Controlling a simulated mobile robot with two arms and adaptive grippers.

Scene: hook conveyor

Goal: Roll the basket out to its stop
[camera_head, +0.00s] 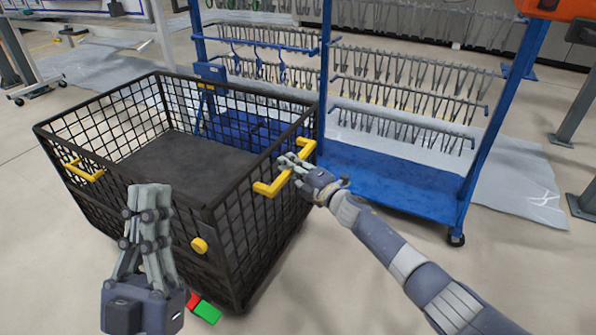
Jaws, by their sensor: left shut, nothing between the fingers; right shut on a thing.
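A black wire-mesh basket (226,213) stands on the floor at the left and centre, with a flat dark floor inside. Yellow handles sit on its sides, one on the right side (265,187) and one on the left side (84,172). A yellow round knob (199,245) is on its near face. My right gripper (284,163) is shut on the right yellow handle. My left gripper (150,190) is shut and empty, pointing up in front of the basket's near side and hiding part of it.
A blue rack with rows of metal hooks (400,102) stands behind and right of the basket, its blue base (390,180) close by on a caster. Red and green pieces (206,312) show low by my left gripper. Floor at the left and lower right is clear.

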